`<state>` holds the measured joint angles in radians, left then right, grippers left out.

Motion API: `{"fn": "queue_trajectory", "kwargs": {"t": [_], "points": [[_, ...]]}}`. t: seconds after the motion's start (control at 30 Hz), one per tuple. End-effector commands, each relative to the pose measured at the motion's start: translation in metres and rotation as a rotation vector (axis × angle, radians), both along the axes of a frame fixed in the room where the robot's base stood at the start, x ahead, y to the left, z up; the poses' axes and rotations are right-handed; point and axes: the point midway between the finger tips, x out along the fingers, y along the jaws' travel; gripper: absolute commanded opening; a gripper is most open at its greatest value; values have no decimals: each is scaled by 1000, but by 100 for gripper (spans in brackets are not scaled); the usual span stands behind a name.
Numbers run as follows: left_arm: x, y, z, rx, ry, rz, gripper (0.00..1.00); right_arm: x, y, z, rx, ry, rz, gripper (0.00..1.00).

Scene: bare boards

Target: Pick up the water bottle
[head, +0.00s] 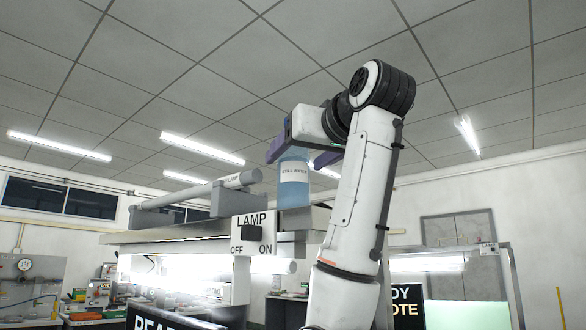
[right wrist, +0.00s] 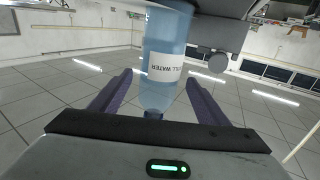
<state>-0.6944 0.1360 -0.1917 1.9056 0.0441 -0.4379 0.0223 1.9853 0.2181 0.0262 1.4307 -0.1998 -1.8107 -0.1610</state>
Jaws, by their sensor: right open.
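The water bottle (head: 294,188) is clear blue with a white "STILL WATER" label. In the head view it stands upright on the high top surface behind the lamp switch plate. It also shows large in the right wrist view (right wrist: 168,33), where the picture is turned over and the cap end points toward the palm. My right gripper (head: 297,157) is open above the bottle, with one purple finger on each side of its upper part. In the right wrist view (right wrist: 158,80) gaps show between the fingers and the bottle. My left gripper is out of view.
A lamp switch plate (head: 252,233) marked OFF and ON is mounted in front of the bottle. A grey tube lamp (head: 205,190) lies along the top to its left. My right arm rises on the right side. The space above is open up to the ceiling.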

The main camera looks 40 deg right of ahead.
Motion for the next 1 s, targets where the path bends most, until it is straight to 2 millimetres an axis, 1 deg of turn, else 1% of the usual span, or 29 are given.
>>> {"fn": "queue_trajectory", "kwargs": {"t": [0.03, 0.1, 0.2, 0.47, 0.5, 0.57, 0.8, 1.0], "points": [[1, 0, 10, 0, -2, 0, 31, 9, -5, 4, 2, 5, -1, 69], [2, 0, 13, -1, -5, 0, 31, 18, -9, 3, 0, 5, -1, 69], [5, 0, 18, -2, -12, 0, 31, 27, -12, 2, 0, 3, -1, 69], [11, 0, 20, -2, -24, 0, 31, 29, -13, 1, 0, 1, 0, 69], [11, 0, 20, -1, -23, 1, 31, 29, -13, 1, 0, 1, 0, 66], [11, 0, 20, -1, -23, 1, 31, 29, -13, 1, 0, 1, 0, 56], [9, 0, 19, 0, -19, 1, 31, 29, -13, 1, -1, 1, 0, 15], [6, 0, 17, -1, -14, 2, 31, 28, -13, 2, -1, -2, 0, 15]]}}
